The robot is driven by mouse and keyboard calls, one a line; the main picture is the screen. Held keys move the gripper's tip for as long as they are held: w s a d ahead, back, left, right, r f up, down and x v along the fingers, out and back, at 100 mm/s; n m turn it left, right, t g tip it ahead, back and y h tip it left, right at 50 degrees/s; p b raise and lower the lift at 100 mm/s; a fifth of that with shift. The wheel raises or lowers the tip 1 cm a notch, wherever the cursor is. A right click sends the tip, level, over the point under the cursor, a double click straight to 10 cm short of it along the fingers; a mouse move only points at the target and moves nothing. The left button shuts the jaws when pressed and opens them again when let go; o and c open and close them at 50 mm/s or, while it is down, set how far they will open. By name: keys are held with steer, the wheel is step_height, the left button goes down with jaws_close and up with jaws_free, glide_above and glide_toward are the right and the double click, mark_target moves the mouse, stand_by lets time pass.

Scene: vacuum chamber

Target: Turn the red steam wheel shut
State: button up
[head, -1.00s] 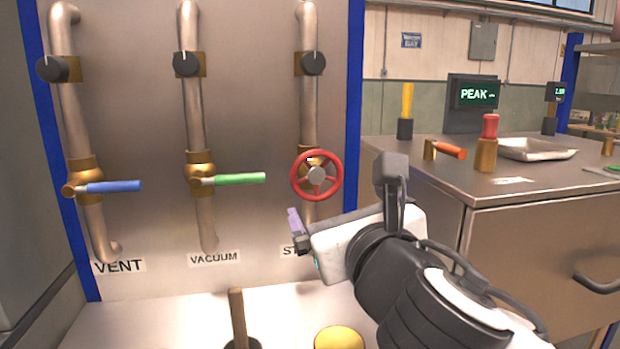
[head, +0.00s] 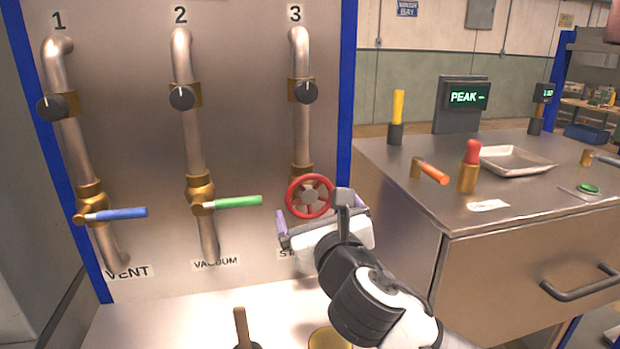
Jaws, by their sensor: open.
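The red steam wheel (head: 293,203) sits on the third pipe of the panel, above a label that is partly hidden and starts with "ST". Its red rim, spokes and grey hub show. My gripper (head: 318,218) is open at the wheel's lower edge, with one purple-tipped finger to the lower left of the wheel and the other to its right. My gripper's body covers part of the space just below the wheel. I cannot tell whether the fingers touch the rim.
A steel bench (head: 400,190) with a tray (head: 515,160) and several handles stands at the right. A brown post (head: 241,325) rises below.

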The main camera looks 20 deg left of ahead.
mark_target(311, 199)
steer(key=x, duration=0.5)
steer(key=shift+w+p, duration=0.1)
steer(key=shift+p, duration=0.25)
steer(key=c, duration=0.9)
